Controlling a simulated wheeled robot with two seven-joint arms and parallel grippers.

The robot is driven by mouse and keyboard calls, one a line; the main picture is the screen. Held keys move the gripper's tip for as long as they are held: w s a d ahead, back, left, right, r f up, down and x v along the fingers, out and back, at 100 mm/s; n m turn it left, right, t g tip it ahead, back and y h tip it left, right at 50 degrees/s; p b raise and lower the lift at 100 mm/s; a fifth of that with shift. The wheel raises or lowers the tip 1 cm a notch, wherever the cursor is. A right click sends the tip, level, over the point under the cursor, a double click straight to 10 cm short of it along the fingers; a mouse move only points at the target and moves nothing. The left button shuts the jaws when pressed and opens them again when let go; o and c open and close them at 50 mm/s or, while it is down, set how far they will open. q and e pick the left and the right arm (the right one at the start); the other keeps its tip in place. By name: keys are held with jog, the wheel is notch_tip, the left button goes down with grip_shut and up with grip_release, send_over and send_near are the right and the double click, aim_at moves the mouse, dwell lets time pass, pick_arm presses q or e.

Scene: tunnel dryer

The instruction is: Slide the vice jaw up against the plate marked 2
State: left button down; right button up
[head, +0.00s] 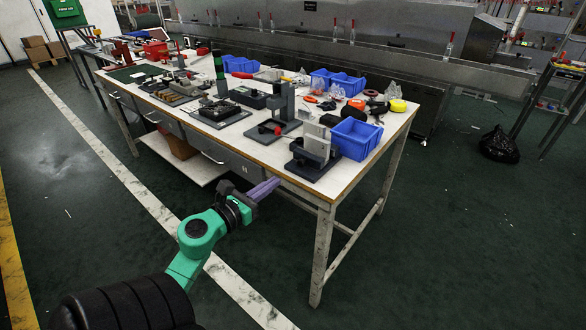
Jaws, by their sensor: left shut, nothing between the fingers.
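A dark vice-like fixture (314,165) stands near the front right corner of the workbench. A pale upright block or plate (317,136) stands in it. No number can be read on it at this size, and I cannot tell the sliding jaw from the fixed parts. My left gripper (268,187) has purple fingers that are shut and empty. It is off the bench's front edge, to the lower left of the fixture in the picture, and touches nothing that I can see. My right gripper is out of view.
The workbench (352,178) also bears a grey press (284,104) with a red knob, a blue bin (355,138) right beside the fixture, more blue bins (338,82) and several tools and tapes. Its front edge lies between my gripper and the fixture. The floor to the left is clear.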

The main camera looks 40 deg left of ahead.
aim_at(300, 162)
pick_arm(q)
jog(key=w, duration=0.2)
jog(key=w+p, duration=0.1)
jog(key=w, duration=0.5)
jog(key=shift+w+a+f, duration=0.15)
jog(key=shift+w+f, duration=0.05)
jog(key=shift+f, duration=0.05)
jog(key=shift+w+f, duration=0.1)
jog(key=shift+w, duration=0.25)
jog(key=w, duration=0.3)
jog(key=shift+r, duration=0.2)
